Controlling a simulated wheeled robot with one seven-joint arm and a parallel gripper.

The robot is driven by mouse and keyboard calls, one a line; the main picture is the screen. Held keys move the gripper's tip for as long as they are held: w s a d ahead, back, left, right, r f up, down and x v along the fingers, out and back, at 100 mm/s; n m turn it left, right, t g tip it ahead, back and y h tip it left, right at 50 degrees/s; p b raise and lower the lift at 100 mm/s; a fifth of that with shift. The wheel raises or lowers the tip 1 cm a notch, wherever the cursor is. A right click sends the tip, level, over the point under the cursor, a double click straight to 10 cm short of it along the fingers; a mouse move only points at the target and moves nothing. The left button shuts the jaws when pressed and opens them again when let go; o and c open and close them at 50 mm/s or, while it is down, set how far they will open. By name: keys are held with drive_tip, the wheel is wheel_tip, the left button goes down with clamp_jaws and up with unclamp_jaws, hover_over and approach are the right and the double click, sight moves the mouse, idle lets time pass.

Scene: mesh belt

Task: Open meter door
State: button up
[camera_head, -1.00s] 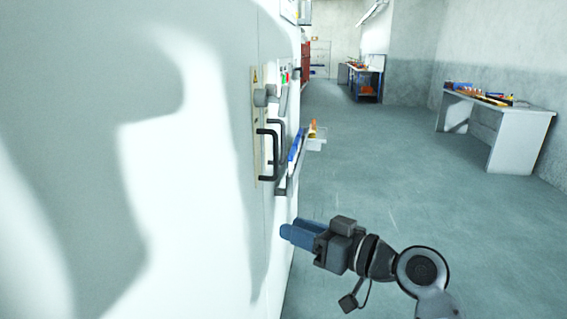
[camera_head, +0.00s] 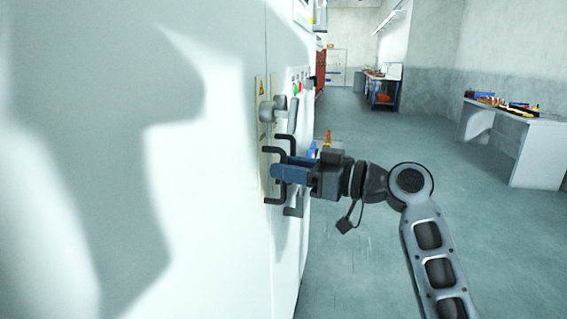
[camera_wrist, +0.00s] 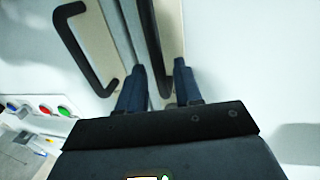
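Two dark C-shaped handles stand on the white cabinet front. In the head view, the near handle (camera_head: 278,199) is partly covered by my fingers, and the other handle (camera_head: 283,139) shows just behind it. My gripper (camera_head: 274,171) is at the handles, with its blue fingers pointing at the cabinet. In the wrist view, my gripper (camera_wrist: 159,68) has its fingers apart, and one dark handle bar (camera_wrist: 153,40) runs between them with gaps visible. The other handle (camera_wrist: 84,48) is to the left, outside the fingers. I cannot tell which panel is the meter door; the panels look closed.
Red and green buttons (camera_wrist: 64,111) are on the panel beyond. A workbench (camera_head: 541,150) stands at the right, and another table (camera_head: 383,88) is far back. The floor between is clear.

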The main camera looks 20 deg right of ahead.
drive_tip(key=shift+w+a, duration=0.5)
clamp_jaws()
idle(0.3)
